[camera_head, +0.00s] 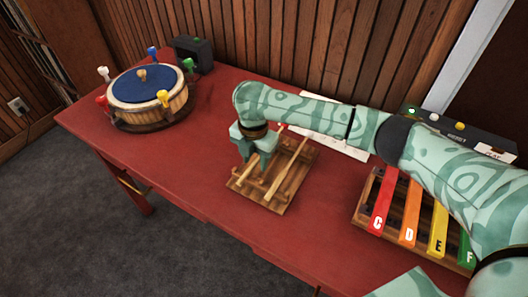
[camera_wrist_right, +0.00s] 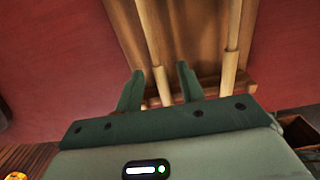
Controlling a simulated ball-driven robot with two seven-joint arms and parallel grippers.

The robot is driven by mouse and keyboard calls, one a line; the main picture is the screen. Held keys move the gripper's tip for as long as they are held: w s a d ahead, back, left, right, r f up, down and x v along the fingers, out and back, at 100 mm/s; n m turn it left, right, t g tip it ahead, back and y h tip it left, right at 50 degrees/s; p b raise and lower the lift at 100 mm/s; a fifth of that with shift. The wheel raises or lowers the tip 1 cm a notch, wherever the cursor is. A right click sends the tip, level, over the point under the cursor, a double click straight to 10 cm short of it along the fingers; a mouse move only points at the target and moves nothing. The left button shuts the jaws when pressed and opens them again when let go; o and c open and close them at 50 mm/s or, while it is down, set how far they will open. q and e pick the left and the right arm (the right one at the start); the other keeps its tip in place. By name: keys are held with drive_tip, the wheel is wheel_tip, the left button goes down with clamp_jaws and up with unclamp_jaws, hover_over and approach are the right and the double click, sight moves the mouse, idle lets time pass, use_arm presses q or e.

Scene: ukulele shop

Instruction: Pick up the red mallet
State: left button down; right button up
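A wooden rack (camera_head: 272,203) on the red table holds pale mallet sticks lying side by side. A small bit of red (camera_head: 284,127) shows at the rack's far end, beside my right arm; I cannot tell for sure that it is the red mallet's head. My right gripper (camera_head: 259,163) is over the rack, pointing down. In the right wrist view its fingers (camera_wrist_right: 160,80) are apart, with one pale stick (camera_wrist_right: 154,45) running between them. A second stick (camera_wrist_right: 232,45) lies to the right, outside the fingers. No mallet head shows there. My left gripper is out of view.
Colored bars marked C, D, E, F (camera_head: 408,212) stand to the right, partly under my right arm. A drum with a blue top and colored pegs (camera_head: 148,97) and a dark box (camera_head: 193,54) are at the far left. The table (camera_head: 190,170) is clear between drum and rack.

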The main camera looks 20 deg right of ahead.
drive_tip(key=shift+r, duration=0.15)
drive_tip(key=shift+c, duration=1)
clamp_jaws()
